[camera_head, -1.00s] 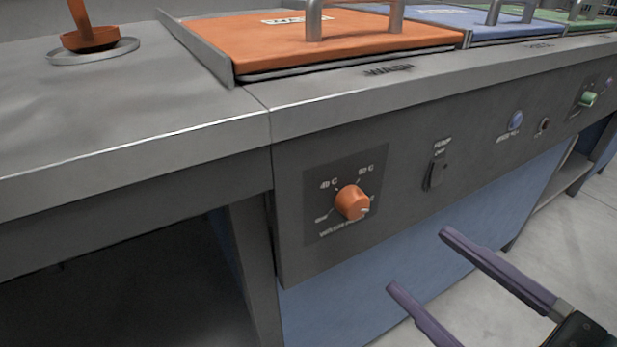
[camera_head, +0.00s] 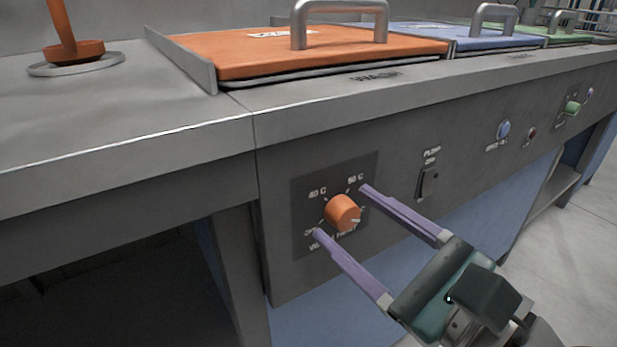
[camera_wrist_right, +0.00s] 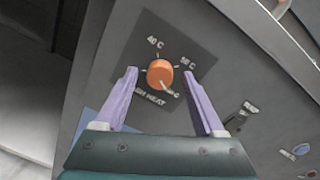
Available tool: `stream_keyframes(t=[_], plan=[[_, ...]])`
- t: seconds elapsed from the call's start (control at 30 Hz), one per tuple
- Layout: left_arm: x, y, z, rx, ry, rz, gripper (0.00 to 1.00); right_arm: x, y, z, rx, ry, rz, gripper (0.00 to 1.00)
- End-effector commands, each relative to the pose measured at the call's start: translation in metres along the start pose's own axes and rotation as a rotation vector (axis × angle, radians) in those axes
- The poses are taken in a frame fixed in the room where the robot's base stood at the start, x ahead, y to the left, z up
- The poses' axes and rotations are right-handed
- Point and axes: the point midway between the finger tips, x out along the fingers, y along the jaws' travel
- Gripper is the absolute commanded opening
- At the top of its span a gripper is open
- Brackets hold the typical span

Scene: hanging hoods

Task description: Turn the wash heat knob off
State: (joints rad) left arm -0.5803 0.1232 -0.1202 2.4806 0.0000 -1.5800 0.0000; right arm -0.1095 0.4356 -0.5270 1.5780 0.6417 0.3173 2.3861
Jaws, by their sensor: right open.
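The wash heat knob (camera_head: 343,213) is a round orange knob on a dark square plate on the grey front panel. Its plate carries temperature marks, 40 C at upper left and a second at upper right, with the off mark at lower left. The knob's pale pointer line faces the lower right in the right wrist view (camera_wrist_right: 161,74). My right gripper (camera_head: 339,210) is open, its two purple fingers on either side of the knob. I see no clear contact; in the wrist view the fingertips (camera_wrist_right: 161,76) stand left and right of it with gaps. My left gripper is not in view.
An orange lid (camera_head: 300,50) marked wash, a blue lid (camera_head: 465,36) and a green lid (camera_head: 570,30) lie on the counter (camera_head: 120,140) above. A pump switch (camera_head: 428,184) sits right of the knob. An orange-handled tool (camera_head: 68,45) stands at the far left.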

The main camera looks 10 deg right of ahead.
Motion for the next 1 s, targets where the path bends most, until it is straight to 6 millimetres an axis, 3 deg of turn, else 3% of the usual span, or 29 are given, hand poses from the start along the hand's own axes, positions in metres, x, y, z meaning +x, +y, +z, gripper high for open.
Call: stream_keyframes(t=[0.07,0.67,1.0], plan=[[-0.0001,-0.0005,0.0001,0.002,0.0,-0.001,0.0,-0.0002,0.0,0.0001,0.0,0.0,0.0,0.7],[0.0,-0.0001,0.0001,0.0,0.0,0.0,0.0,-0.0004,0.0,0.0002,-0.001,-0.001,0.0,0.02],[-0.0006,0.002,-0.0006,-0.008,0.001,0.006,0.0,-0.0004,-0.0001,0.0004,-0.011,0.0,0.0,0.0]])
